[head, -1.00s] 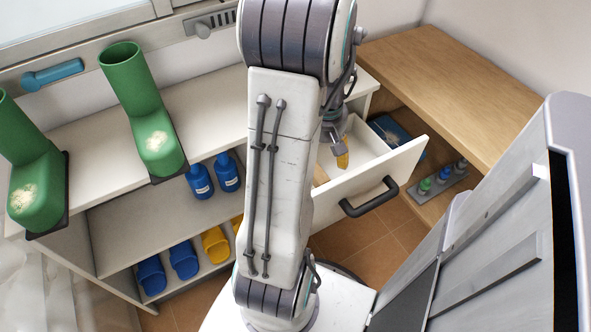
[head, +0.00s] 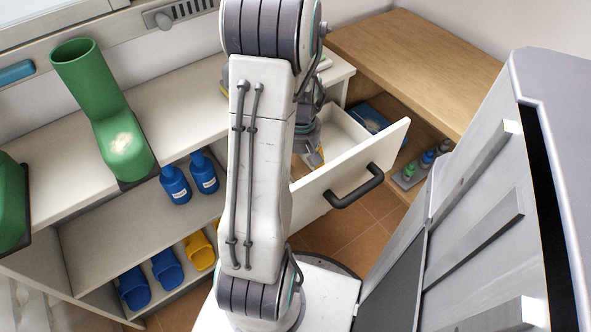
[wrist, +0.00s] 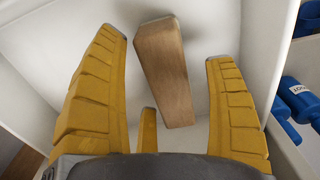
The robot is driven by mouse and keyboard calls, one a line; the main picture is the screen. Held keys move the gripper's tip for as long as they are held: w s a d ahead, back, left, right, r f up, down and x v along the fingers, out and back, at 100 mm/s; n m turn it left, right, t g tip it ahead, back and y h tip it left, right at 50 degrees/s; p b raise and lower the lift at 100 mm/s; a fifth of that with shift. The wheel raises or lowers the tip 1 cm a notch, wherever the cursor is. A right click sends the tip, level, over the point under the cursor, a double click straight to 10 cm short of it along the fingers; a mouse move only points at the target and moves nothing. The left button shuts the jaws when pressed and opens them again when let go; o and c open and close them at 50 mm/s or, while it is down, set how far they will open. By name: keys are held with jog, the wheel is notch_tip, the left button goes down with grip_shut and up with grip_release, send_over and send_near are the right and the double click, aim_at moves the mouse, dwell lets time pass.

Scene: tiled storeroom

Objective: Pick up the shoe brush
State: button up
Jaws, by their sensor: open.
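The shoe brush (wrist: 165,75) shows in the wrist view as a long wooden block, wider at its far end, inside the white open drawer. Its bristles are not visible. My gripper (wrist: 165,48) is open, with yellow ribbed fingers to the left and right of the brush and a third, shorter-looking finger below it. I see clear gaps between the brush and the side fingers. In the head view my gripper (head: 314,154) is partly behind my arm, at the drawer (head: 352,170), and the brush cannot be made out there.
The drawer front has a dark handle (head: 355,187). A wooden bench (head: 420,60) stands behind, with small bottles (head: 425,160) on its lower shelf. At left, a white shelf unit holds a green boot (head: 105,115), blue bottles (head: 190,180) and slippers (head: 168,268). A grey cabinet (head: 480,190) stands close right.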

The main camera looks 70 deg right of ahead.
jog(key=shift+c, duration=0.4)
jog(key=c, duration=1.2)
